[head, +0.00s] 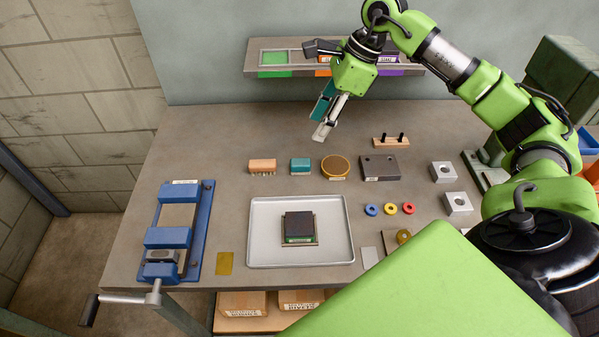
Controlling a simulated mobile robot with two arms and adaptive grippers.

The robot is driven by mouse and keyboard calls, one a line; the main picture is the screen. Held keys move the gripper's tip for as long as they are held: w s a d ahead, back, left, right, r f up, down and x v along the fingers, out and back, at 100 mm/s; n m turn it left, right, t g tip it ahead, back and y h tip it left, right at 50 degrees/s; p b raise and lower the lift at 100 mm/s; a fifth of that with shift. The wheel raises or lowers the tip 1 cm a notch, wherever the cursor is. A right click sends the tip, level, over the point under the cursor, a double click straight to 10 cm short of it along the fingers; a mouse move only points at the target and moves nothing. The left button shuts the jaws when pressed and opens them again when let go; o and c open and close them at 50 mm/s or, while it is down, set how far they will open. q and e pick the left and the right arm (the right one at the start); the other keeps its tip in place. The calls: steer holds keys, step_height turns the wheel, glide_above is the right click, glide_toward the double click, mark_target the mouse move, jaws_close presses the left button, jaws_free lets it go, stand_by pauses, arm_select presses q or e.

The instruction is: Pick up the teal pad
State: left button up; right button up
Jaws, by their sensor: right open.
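The teal pad (301,165) is a small block lying on the workbench (225,130), between a tan brush-like block and a round amber disc. My right gripper (324,131) hangs above the bench, behind the pad and a little to its right, clear of it. Its jaws are open and point down. A teal-coloured part shows along one side of the jaws; I cannot tell if it belongs to the gripper. My left gripper is not in view.
The brush-like block (262,165) and the amber disc (335,167) stand close on either side of the pad. A metal tray (262,255) with a dark block lies in front. A blue vise (168,238) is at left; a shelf (250,57) is behind.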

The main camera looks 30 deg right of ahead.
steer(key=p, duration=0.2)
glide_above(303, 161)
steer(key=f, duration=0.7)
steer(key=shift+s+d+f, duration=0.1)
steer(key=shift+d+f, duration=0.3)
steer(key=f+p, duration=0.1)
steer(key=f, duration=0.2)
steer(key=f+p, duration=0.1)
steer(key=shift+a+f+p, duration=0.35)
steer(key=shift+a, duration=0.05)
steer(key=shift+a+f, duration=0.1)
steer(key=shift+f, duration=0.25)
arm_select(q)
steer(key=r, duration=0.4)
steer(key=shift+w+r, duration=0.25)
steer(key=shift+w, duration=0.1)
arm_select(e)
steer(key=c, duration=1.2)
